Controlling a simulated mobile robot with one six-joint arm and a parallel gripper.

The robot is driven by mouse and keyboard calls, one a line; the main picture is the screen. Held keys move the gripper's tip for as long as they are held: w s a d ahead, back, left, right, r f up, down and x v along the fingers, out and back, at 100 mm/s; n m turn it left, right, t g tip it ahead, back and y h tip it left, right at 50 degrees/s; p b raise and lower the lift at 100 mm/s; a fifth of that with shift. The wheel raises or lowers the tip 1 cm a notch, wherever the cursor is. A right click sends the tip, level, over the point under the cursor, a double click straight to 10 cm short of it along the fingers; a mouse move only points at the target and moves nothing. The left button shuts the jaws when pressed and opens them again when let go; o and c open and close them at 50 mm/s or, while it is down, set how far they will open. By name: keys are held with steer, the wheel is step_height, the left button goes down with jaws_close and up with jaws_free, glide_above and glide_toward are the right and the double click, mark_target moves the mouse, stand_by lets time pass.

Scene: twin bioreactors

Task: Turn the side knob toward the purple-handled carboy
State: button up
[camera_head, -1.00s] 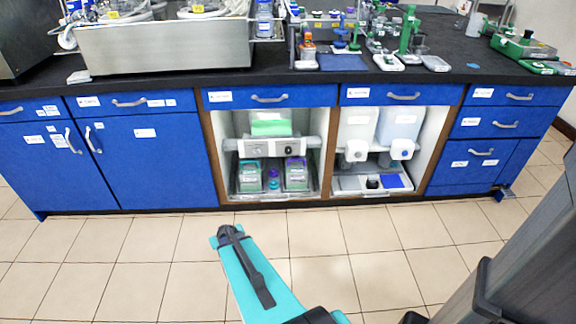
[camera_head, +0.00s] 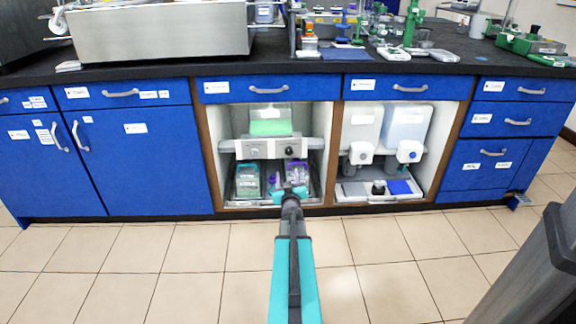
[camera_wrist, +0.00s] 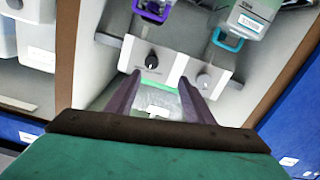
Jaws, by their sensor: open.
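A pale panel (camera_head: 272,149) carries two knobs, a light one (camera_head: 254,153) at left and a black one (camera_head: 290,150) at right. Below stand a teal-handled carboy (camera_head: 247,180) and a purple-handled carboy (camera_head: 300,171), partly hidden by my arm. The wrist view is turned over: the black knob (camera_wrist: 151,61), light knob (camera_wrist: 205,79), purple handle (camera_wrist: 153,11) and teal handle (camera_wrist: 228,41) show there. My gripper (camera_wrist: 160,77) is open and empty, its fingertips apart in front of the panel between the knobs. Neither knob's pointing direction can be told.
A green-bottomed clear container (camera_head: 269,121) sits above the panel. The cabinet bay has brown side edges (camera_head: 211,160). The right bay holds white containers (camera_head: 361,125) with taps and a tray. Blue doors (camera_head: 135,160) flank at left. Tiled floor in front is clear.

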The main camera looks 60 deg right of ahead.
steer(key=shift+s+d+r+h, duration=0.3)
steer(key=shift+s+d+r, duration=0.15)
steer(key=shift+s+d, duration=0.2)
steer(key=shift+w+d, duration=0.1)
steer(key=shift+w, duration=0.05)
steer(key=b, duration=0.4)
glide_toward(289, 153)
steer(key=shift+x, duration=3.95)
steer(key=shift+r, duration=0.1)
